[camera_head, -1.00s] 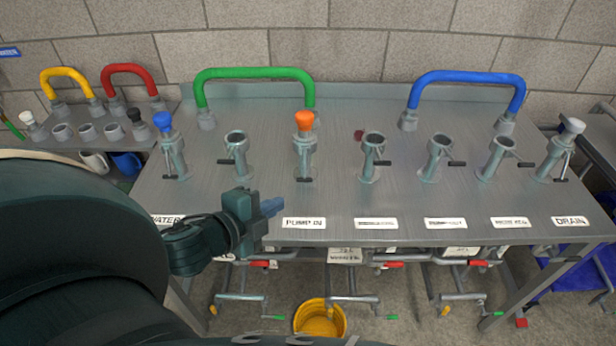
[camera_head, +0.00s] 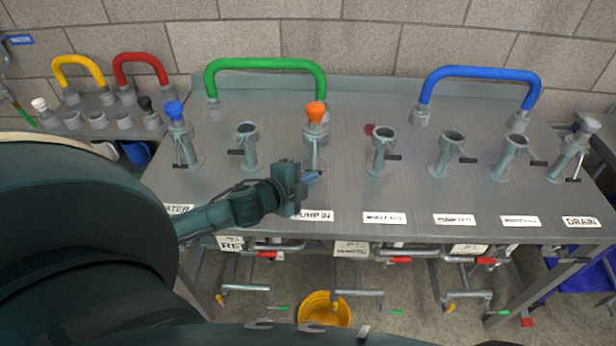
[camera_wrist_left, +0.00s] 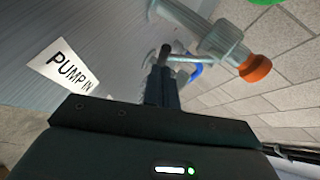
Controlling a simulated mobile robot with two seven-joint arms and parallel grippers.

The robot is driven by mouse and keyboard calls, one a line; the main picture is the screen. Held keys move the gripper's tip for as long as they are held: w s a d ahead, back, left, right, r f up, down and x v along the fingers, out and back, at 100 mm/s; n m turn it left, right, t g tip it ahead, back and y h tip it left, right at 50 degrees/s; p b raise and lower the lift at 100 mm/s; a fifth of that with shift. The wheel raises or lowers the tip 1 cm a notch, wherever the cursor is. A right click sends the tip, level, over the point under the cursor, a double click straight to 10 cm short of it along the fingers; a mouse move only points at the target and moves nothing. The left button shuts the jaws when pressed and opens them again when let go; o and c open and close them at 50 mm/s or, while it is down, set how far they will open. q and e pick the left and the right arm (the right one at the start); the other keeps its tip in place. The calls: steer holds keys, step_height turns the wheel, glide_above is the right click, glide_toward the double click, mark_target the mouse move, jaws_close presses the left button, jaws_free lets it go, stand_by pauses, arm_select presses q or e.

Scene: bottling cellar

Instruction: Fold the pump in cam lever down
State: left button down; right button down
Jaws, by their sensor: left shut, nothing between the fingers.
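The pump in fitting (camera_head: 315,150) is a grey upright pipe stub with an orange cap (camera_head: 316,112), behind the PUMP IN label (camera_head: 315,216). In the left wrist view the stub (camera_wrist_left: 222,42) and orange cap (camera_wrist_left: 255,68) are at upper right. A thin grey cam lever (camera_wrist_left: 185,59) shows just beyond my fingertips. My left gripper (camera_head: 314,177) is shut and empty, low in front of the stub, and hides the lever in the head view. I cannot tell whether the fingers touch it. My right gripper is not in view.
A green hose bend (camera_head: 265,65) and a blue one (camera_head: 482,73) stand at the back of the steel table (camera_head: 350,190). The blue-capped water fitting (camera_head: 179,140) is left; an open fitting (camera_head: 383,150) is right. A yellow bucket (camera_head: 324,308) is on the floor.

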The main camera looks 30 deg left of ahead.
arm_select(q)
steer(key=shift+w+a+f, duration=0.1)
steer(key=shift+a, duration=0.05)
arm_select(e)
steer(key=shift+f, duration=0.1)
